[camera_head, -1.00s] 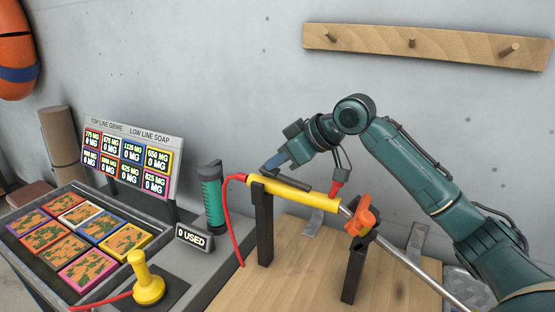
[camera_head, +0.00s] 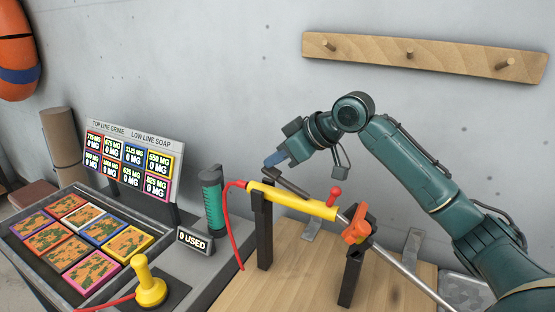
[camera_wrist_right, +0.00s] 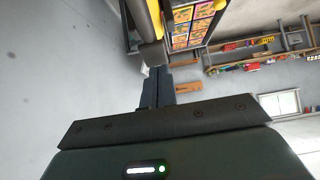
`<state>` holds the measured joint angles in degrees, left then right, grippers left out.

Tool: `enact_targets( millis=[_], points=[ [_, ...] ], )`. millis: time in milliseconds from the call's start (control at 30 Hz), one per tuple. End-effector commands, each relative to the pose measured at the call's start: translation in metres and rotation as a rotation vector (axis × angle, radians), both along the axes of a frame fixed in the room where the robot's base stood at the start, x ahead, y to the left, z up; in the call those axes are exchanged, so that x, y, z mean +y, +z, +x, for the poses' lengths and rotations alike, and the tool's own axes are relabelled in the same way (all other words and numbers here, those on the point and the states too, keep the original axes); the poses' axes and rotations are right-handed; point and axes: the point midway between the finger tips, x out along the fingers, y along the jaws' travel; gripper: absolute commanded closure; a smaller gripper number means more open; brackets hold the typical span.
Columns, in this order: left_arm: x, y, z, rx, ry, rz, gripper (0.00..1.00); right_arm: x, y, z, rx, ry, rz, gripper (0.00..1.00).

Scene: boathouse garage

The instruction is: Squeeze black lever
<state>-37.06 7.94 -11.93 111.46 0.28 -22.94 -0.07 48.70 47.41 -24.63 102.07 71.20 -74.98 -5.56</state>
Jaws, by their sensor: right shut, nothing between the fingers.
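The black lever (camera_head: 287,182) lies along the top of a yellow spray wand (camera_head: 300,203), its left end raised off the wand. The wand rests across two dark upright posts on a wooden bench. My right gripper (camera_head: 274,160) is shut and empty, with its blue fingers just above the lever's left end; I cannot tell if they touch. In the right wrist view the shut fingers (camera_wrist_right: 157,88) point at a dark rounded end beside the yellow wand (camera_wrist_right: 154,18). My left gripper is out of view.
A red knob (camera_head: 335,196) and orange clamp (camera_head: 357,225) sit by the wand's right end. A green cylinder (camera_head: 212,198), a "0 USED" sign (camera_head: 195,241) and a yellow joystick (camera_head: 149,284) stand left. A red hose (camera_head: 228,222) hangs from the wand. The bench front (camera_head: 285,285) is clear.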

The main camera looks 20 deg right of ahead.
Motion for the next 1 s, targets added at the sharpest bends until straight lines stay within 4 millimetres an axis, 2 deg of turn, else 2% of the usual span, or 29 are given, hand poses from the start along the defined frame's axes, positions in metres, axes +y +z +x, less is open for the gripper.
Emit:
enact_targets(
  millis=[33,67,267,433,667,1000],
  points=[
    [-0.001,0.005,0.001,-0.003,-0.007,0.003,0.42,0.000,0.018,0.001,-0.005,-0.002,0.000,1.00],
    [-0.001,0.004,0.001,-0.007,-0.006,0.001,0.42,-0.001,0.024,0.000,-0.008,-0.004,0.000,1.00],
    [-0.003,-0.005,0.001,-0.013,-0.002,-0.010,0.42,-0.028,0.044,-0.033,-0.003,-0.009,-0.004,1.00],
    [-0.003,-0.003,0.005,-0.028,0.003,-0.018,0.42,-0.044,0.061,-0.055,-0.003,-0.006,-0.002,1.00],
    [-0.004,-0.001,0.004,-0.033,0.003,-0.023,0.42,-0.054,0.072,-0.069,-0.001,-0.004,0.000,1.00],
    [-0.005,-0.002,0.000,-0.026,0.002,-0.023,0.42,-0.055,0.074,-0.070,-0.001,-0.004,0.000,1.00]
  ],
)
